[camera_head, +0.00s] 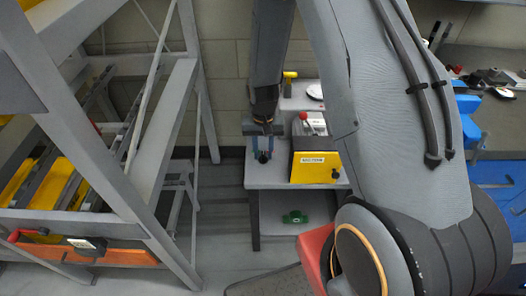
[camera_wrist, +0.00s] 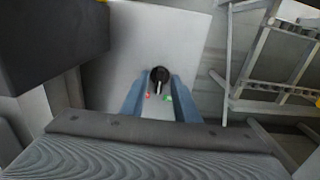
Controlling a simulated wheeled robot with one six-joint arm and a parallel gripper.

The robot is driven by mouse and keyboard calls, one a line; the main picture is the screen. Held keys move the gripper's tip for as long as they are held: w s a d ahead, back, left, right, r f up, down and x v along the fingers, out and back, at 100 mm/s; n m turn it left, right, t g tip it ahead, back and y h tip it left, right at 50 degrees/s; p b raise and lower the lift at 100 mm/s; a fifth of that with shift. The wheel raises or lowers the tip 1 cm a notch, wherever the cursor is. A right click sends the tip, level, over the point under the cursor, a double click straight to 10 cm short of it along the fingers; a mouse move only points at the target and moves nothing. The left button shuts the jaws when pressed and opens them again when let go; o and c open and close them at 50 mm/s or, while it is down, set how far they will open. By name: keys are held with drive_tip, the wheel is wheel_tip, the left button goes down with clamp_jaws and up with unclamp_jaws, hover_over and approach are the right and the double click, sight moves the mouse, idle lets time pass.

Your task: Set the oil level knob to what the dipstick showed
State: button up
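In the wrist view a round black knob (camera_wrist: 159,74) with a pale pointer sits on a light grey surface (camera_wrist: 190,40). The pointer is aimed toward the bottom of the picture. A red mark (camera_wrist: 148,96) and a green mark (camera_wrist: 168,98) lie just below it, to either side of the pointer. My gripper (camera_wrist: 158,86) has its two blue fingers apart, one on each side of the knob, with gaps visible. In the head view my gripper (camera_head: 262,156) hangs over the front left of a grey stand, with the knob between its fingertips. I cannot identify the dipstick with certainty.
A yellow-fronted labelled box (camera_head: 315,167) stands on the grey stand (camera_head: 270,180), right of my gripper. A red-knobbed lever (camera_head: 304,116) and a yellow-topped item (camera_head: 290,76) are behind. A green part (camera_head: 294,217) lies on the lower shelf. A grey rack (camera_head: 165,130) fills the left.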

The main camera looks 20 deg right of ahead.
drive_tip(key=shift+f, duration=0.1)
clamp_jaws()
drive_tip(key=shift+n, duration=0.4)
drive_tip(key=n, duration=0.3)
drive_tip(key=shift+n, duration=0.3)
drive_tip(key=shift+n+p, duration=0.35)
drive_tip(key=shift+n, duration=1.85)
unclamp_jaws()
